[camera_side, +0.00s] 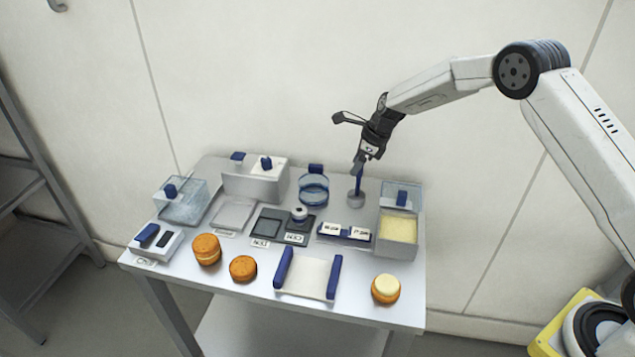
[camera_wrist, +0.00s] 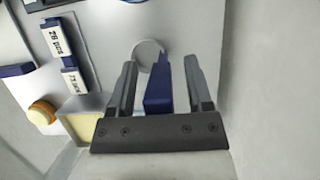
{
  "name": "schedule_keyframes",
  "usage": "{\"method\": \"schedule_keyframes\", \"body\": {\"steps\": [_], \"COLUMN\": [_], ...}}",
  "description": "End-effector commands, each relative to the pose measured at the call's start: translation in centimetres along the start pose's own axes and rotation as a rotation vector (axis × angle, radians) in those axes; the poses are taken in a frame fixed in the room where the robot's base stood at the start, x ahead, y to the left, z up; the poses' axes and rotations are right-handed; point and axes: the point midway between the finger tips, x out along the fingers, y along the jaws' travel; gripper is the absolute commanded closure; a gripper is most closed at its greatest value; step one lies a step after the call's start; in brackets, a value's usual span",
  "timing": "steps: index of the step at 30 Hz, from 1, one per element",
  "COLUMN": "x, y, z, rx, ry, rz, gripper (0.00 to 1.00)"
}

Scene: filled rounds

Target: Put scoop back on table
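The scoop has an upright blue handle (camera_side: 358,183) and a round grey head (camera_side: 355,200), which appears to rest on the table (camera_side: 340,262) near its back edge. My gripper (camera_side: 358,167) points down at the top of the handle. In the wrist view the blue handle (camera_wrist: 158,98) stands between the two fingers of my gripper (camera_wrist: 160,75), with a gap visible on each side, so the fingers look open around it. The round head (camera_wrist: 148,52) shows beyond the fingertips. Contact between fingers and handle is not clear.
A clear container with yellow contents (camera_side: 398,228) stands right of the scoop, and a round clear blue-rimmed dish (camera_side: 314,190) stands left. A labelled block (camera_side: 344,234) is in front. Rounds (camera_side: 243,268) and a white tray (camera_side: 307,277) line the front.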

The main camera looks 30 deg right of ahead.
Motion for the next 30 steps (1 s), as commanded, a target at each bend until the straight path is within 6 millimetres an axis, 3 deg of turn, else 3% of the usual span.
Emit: {"method": "schedule_keyframes", "body": {"steps": [14,20,30], "x": [-0.7,-2.5,-7.6], "y": [0.0,0.0,-0.1], "z": [0.1,0.1,0.1], "rx": [0.0,0.0,0.0], "ry": [0.0,-0.001,-0.001], "rz": [-0.001,-0.001,-0.002], "gripper": [0.36,0.36,0.36]}}
